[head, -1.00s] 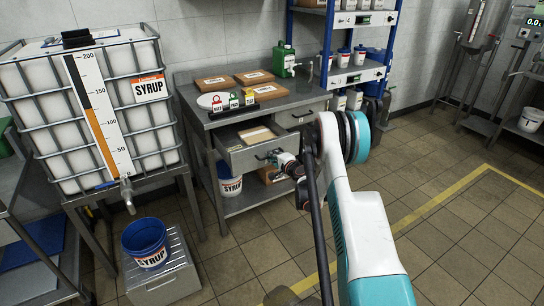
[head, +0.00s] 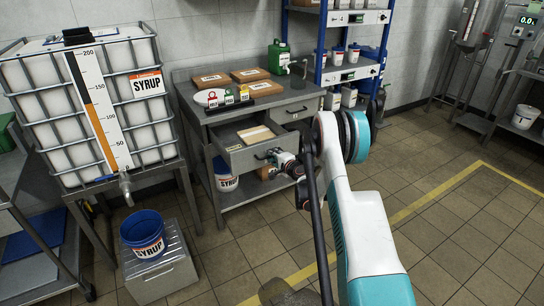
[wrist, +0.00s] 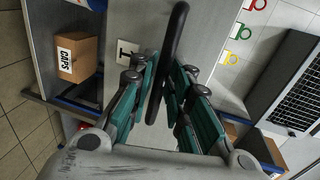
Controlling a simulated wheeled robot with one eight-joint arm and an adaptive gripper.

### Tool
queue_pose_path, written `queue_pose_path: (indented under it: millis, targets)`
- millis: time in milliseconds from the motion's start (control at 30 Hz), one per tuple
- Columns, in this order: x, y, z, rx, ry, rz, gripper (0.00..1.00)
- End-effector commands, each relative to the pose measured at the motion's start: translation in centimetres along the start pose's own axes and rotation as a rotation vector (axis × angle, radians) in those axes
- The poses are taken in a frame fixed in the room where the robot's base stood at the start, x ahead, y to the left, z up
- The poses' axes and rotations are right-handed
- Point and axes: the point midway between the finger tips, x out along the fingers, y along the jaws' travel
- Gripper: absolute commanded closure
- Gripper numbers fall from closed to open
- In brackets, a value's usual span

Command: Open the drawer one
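The drawer (head: 255,153) on the left of the grey workbench stands pulled out, with a flat cardboard-coloured pack inside it. In the wrist view its grey front (wrist: 128,18) carries a white label (wrist: 128,52) with a black mark that looks like a 1 on its side. My gripper (head: 280,157) is at the drawer's front. In the wrist view, my gripper's teal fingers (wrist: 163,88) lie on both sides of the black bar handle (wrist: 176,25) and look closed on it. The exact contact is partly hidden.
A second drawer (head: 297,110), to the right, is closed. The bench top (head: 228,113) holds brown boxes, coloured tags and a green canister (head: 280,57). A syrup tank (head: 85,110) and blue bucket (head: 145,235) stand left. Tiled floor (head: 450,210) is free on the right.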

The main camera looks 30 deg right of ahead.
Motion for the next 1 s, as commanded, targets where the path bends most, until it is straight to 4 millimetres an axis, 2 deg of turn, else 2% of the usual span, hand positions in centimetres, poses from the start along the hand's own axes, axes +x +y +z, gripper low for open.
queue_pose_path:
  millis: [300,433,567,800,1000]
  targets:
    - [-0.1,0.0,0.1,0.000,-0.001,0.000,0.83]
    - [-0.9,0.1,0.0,0.000,0.000,0.000,0.83]
    - [-3.0,0.0,0.0,0.000,0.001,0.000,0.83]
    - [-8.0,0.0,0.0,0.000,0.001,0.000,0.83]
    - [-10.9,0.1,0.0,0.000,0.001,0.001,0.83]
